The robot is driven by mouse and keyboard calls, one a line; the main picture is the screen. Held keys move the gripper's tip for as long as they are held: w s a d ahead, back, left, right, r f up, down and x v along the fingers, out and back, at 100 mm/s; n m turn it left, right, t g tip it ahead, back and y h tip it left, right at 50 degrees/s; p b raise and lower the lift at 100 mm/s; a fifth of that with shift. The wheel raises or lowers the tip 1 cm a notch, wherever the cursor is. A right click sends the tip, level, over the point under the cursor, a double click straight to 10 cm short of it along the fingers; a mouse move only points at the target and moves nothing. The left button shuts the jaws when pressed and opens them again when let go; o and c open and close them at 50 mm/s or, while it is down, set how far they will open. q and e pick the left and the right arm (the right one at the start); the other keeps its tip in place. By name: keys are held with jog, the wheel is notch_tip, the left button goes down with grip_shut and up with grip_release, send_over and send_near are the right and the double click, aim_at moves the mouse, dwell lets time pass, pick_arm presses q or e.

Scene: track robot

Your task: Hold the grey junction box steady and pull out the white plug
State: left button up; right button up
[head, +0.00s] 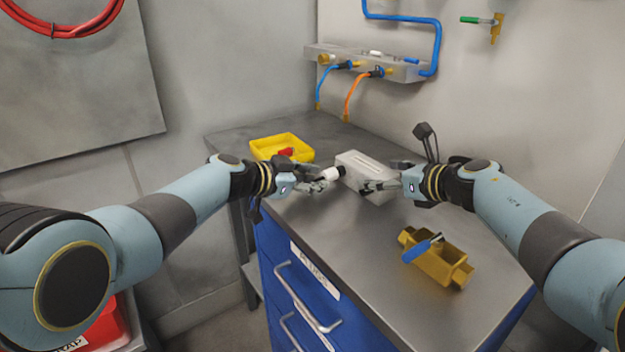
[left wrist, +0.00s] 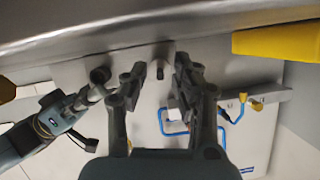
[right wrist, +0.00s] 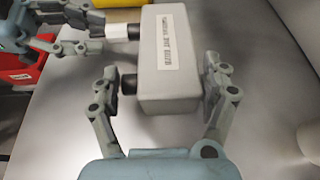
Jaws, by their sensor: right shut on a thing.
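The grey junction box (head: 365,163) stands on the bench top. In the right wrist view the box (right wrist: 180,88) shows a label on top and a dark socket (right wrist: 128,84) on its left side. My right gripper (head: 377,186) is shut on the box, one finger on each side. The white plug (head: 332,173) is at the box's left side; in the right wrist view the plug (right wrist: 116,33) meets a dark collar there. My left gripper (head: 318,182) is open at the plug, with a gap between its fingers in the left wrist view (left wrist: 161,78).
A yellow tray (head: 282,140) with a red item stands behind my left gripper. A yellow-brown holder (head: 438,268) with a blue-handled tool (head: 417,251) is near the front right. A grey rail (head: 400,69) with hoses is on the wall. Bare bench lies in front of the box.

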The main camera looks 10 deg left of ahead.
pick_arm(q)
grip_shut()
jog(key=shift+s+a, duration=0.2)
jog(key=shift+a, duration=0.05)
dwell(0.3)
jog(key=shift+s+a, duration=1.3)
pick_arm(e)
jog(key=shift+f, duration=0.1)
pick_arm(q)
notch_tip(320, 180, up, 8)
dwell(0.9)
pick_arm(e)
jog(key=o, duration=1.2)
